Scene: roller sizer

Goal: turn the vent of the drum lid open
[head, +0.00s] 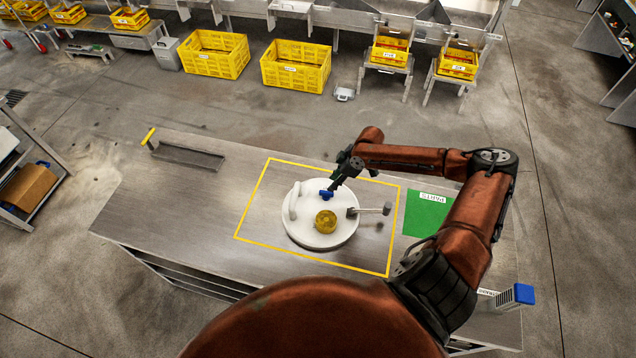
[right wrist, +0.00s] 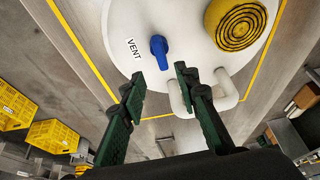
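The white drum lid (head: 318,237) lies on the bench inside a yellow outline. Its blue vent handle (head: 326,195) shows near the lid's far edge. In the right wrist view the blue vent handle (right wrist: 159,50) stands beside a "VENT" label (right wrist: 134,49). My right gripper (head: 335,186) is over the far edge of the lid, close to the vent. In the right wrist view its two green-padded fingers (right wrist: 158,76) are apart, with the handle ahead of the gap and nothing clearly between them. My left gripper is not in view.
A yellow ribbed cap (head: 326,221) and a white bent handle (head: 294,201) stand on the lid. A grey T-shaped piece (head: 370,210) projects at its right. A green parts mat (head: 428,214) lies right of the outline. A metal tray (head: 188,156) is at the bench's far left.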

